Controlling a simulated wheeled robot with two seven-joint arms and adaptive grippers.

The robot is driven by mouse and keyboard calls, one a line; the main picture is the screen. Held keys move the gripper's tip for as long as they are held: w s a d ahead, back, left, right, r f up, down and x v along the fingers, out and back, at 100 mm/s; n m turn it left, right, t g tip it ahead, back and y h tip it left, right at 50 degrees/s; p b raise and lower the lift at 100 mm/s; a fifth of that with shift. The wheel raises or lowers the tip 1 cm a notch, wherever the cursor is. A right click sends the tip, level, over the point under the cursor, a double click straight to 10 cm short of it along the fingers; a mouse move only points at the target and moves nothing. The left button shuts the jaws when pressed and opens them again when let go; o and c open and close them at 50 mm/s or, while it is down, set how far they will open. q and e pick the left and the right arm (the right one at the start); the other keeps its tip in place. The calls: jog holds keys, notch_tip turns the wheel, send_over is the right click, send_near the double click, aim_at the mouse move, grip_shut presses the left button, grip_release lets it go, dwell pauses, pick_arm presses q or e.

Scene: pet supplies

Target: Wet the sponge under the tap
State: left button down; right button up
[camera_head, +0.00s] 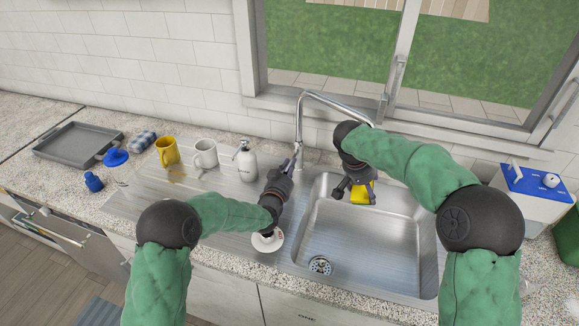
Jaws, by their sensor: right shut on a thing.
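The yellow sponge (363,194) is in my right gripper (353,192), which is shut on it and holds it over the back part of the steel sink (390,250). The chrome tap (299,120) rises behind the sink and arches to the right. Its spout end is hidden behind my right wrist, and I see no water running. My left gripper (288,168) points at the base of the tap, left of the sink. Its fingertips are small and dark, so I cannot tell whether they are open or touch the tap's handle.
A white soap bottle (245,162), a white mug (205,154) and a yellow mug (168,150) stand left of the tap. A round white thing (268,241) lies below my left wrist. A grey tray (76,145) is far left; a blue-and-white carton (533,190) stands right.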

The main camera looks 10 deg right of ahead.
pick_arm(q)
jog(key=shift+r, duration=0.1)
jog(key=shift+w+r+g+y, duration=0.1)
jog(key=shift+r+g+y, duration=0.3)
jog(key=shift+r+g, duration=0.2)
jog(key=c, duration=1.2)
grip_release()
jog(key=shift+f, duration=0.1)
jog(key=shift+s+a, duration=0.15)
jog(key=shift+s, duration=0.15)
jog(key=v, duration=1.1)
